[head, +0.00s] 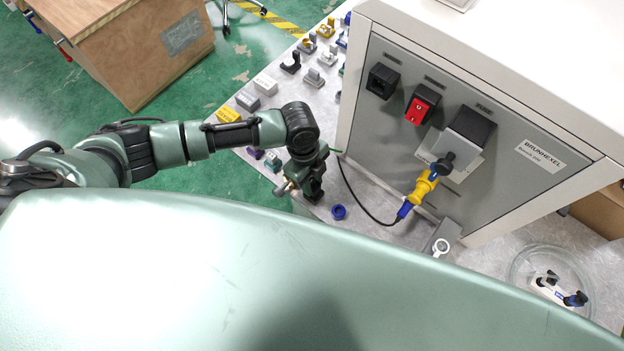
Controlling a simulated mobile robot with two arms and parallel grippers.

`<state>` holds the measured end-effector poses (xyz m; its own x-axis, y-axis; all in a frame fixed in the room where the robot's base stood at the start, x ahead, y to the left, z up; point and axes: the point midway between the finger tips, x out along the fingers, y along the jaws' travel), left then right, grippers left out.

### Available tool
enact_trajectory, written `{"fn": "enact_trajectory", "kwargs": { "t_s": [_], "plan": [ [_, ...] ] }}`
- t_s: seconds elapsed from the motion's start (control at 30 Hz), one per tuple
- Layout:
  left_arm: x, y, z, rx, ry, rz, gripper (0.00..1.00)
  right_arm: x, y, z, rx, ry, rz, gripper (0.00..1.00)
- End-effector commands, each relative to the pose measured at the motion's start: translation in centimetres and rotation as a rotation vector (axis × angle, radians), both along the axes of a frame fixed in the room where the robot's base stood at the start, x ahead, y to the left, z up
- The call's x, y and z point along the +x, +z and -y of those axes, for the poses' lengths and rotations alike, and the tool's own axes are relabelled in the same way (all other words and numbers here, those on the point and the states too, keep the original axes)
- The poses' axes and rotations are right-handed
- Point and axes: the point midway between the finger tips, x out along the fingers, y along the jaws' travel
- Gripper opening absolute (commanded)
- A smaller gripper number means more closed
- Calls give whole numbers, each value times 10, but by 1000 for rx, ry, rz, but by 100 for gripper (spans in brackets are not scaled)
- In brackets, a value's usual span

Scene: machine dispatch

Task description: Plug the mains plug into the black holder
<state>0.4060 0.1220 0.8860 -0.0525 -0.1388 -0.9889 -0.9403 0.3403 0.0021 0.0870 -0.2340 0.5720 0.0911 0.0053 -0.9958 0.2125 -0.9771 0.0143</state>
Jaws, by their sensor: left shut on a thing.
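A yellow connector with blue parts (425,187) sits at the front of the grey machine panel, with a black cable (368,208) running from its lower end. I cannot tell if this is the mains plug. My left gripper (303,188) is low over the table edge, left of the panel. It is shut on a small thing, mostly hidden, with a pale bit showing. My right gripper is out of view.
The machine (540,205) has a red switch (422,105) and a black-and-grey module (465,138). A blue ring (338,212), a grey stand (441,241) and a glass dish (552,280) lie on the light table. My own green body covers the front.

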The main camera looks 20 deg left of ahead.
Motion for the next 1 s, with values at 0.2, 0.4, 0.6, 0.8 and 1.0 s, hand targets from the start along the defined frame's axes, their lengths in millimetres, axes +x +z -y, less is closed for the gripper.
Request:
{"fn": "enact_trajectory", "kwargs": {
  "t_s": [0.2, 0.4, 0.6, 0.8, 1.0],
  "plan": [
    [0, -6, 0, 0, 0, 0, 0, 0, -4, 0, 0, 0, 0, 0],
    [0, -5, 0, 0, 0, 0, 31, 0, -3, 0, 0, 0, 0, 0],
    [0, -5, 0, 0, 0, 0, 54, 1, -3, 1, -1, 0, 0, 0],
    [0, -5, 0, 0, 0, 0, 54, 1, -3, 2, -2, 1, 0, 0],
    [0, -5, 0, 0, 0, 0, 54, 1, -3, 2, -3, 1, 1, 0]
  ]
}}
